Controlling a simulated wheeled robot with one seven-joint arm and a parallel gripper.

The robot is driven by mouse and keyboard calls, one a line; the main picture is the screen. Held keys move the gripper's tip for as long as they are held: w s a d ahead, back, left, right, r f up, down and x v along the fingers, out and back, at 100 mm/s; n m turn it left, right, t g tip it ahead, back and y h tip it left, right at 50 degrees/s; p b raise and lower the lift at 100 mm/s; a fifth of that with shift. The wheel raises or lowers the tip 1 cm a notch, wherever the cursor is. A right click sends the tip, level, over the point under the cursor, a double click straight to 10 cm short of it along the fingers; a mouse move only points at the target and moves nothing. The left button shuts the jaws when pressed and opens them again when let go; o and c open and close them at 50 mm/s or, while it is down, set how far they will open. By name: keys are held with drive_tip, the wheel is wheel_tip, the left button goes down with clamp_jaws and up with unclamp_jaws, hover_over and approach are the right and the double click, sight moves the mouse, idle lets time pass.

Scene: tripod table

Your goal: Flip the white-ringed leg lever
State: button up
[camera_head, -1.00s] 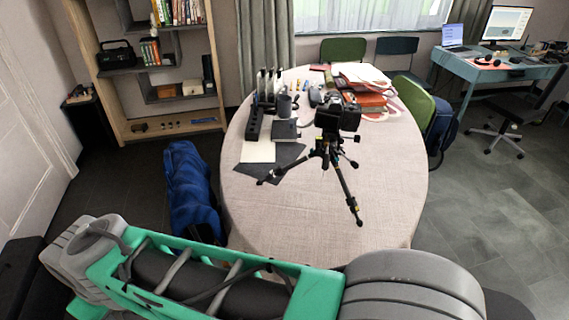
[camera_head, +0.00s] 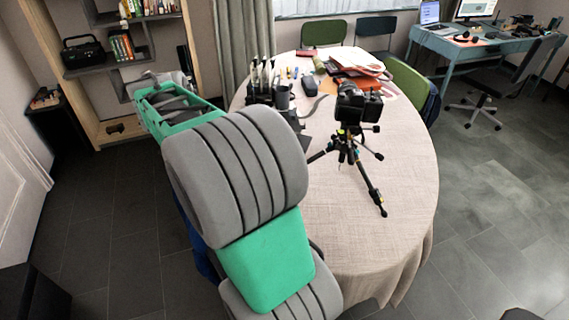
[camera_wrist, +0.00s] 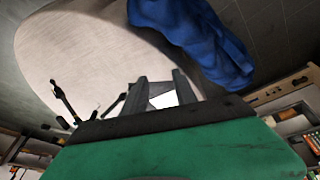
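A small black tripod (camera_head: 348,145) stands upright on the round table (camera_head: 400,220) with its legs spread and a dark camera (camera_head: 360,106) on top. Small yellow and blue marks show on its legs and joints. The white-ringed lever is too small to tell apart. In the wrist view, dark tripod legs (camera_wrist: 66,102) show left of my gripper (camera_wrist: 159,78). The two fingers are apart with nothing held, and a white sheet (camera_wrist: 163,99) shows beyond them. In the head view my arm reaches up the left side, and my fingers cannot be made out.
The table's right and front are clear. A shelf (camera_head: 95,80) stands at the back left.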

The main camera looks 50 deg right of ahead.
drive_tip(key=d+f+m+g, duration=0.25)
drive_tip(key=d+m, duration=0.25)
drive_tip(key=d, duration=0.4)
drive_tip(key=d+f+m+g, duration=0.1)
drive_tip(key=d+f+m, duration=0.4)
drive_tip(key=d, duration=0.5)
drive_tip(key=s+d+f+m, duration=0.1)
drive_tip(key=d+f, duration=0.1)
drive_tip(key=f, duration=0.1)
drive_tip(key=s+d+f+m+b, duration=0.1)
drive_tip(key=s+d+f+m, duration=0.1)
drive_tip(key=f, duration=0.1)
drive_tip(key=s+d+f+m, duration=0.1)
drive_tip(key=f, duration=0.2)
drive_tip(key=shift+s+d+f+m+g, duration=0.15)
drive_tip(key=shift+s+d+m+g, duration=0.15)
drive_tip(key=shift+s+d+g, duration=0.1)
drive_tip(key=shift+d+f, duration=0.1)
drive_tip(key=shift+f, duration=0.2)
clamp_jaws()
drive_tip(key=shift+s, duration=0.1)
